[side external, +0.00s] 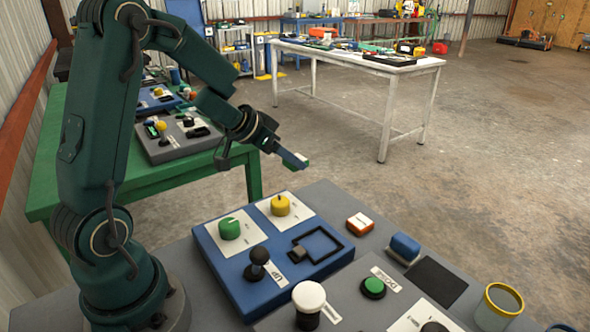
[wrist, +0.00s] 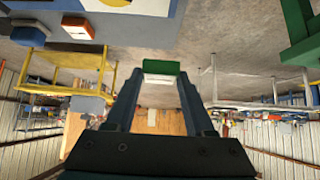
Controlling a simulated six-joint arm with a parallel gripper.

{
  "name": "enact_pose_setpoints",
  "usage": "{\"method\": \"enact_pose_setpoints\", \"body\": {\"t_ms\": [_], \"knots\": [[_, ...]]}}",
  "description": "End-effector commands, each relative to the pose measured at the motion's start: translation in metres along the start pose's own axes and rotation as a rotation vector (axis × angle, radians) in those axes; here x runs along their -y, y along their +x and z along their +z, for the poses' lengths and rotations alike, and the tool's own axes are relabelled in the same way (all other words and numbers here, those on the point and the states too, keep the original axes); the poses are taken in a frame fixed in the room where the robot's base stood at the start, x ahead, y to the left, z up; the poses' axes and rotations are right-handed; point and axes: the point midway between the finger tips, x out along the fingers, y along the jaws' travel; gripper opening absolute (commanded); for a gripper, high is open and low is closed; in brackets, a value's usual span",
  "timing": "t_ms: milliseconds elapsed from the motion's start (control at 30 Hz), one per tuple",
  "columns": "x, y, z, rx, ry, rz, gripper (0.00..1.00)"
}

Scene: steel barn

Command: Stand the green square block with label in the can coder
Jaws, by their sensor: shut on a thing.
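My gripper (side external: 293,158) is shut on the green block with a white label (side external: 302,162). It holds the block in the air, tilted, beyond the back edge of the grey bench and above the concrete floor. In the wrist view, the block (wrist: 161,67) sits between the two fingertips, with its pale label towards the camera. No part is plainly marked as the can coder. A yellow-rimmed can (side external: 500,302) stands at the bench's right.
The blue panel bears a green knob (side external: 230,228), a yellow knob (side external: 280,205) and a black lever (side external: 258,260). An orange-and-white block (side external: 360,223), a blue block (side external: 404,248) and a dark pad (side external: 432,282) lie to its right. A grey panel with a green button (side external: 374,286) is in front.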

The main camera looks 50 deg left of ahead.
Motion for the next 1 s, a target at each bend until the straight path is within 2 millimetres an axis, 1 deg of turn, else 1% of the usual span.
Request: {"method": "enact_pose_setpoints", "body": {"t_ms": [33,100,200,400,633,833,1000], "knots": [[-0.012,0.011,0.001,0.004,0.003,0.008,0.01],[-0.023,0.024,0.001,0.005,0.002,0.006,0.01],[-0.036,0.038,0.001,0.004,0.002,0.004,0.01],[-0.057,0.061,0.001,0.004,0.001,0.002,0.01],[-0.07,0.075,0.0,0.001,0.001,0.001,0.01],[-0.072,0.078,0.002,0.003,0.0,0.002,0.01],[-0.074,0.084,0.009,0.008,-0.003,0.007,0.01]]}}
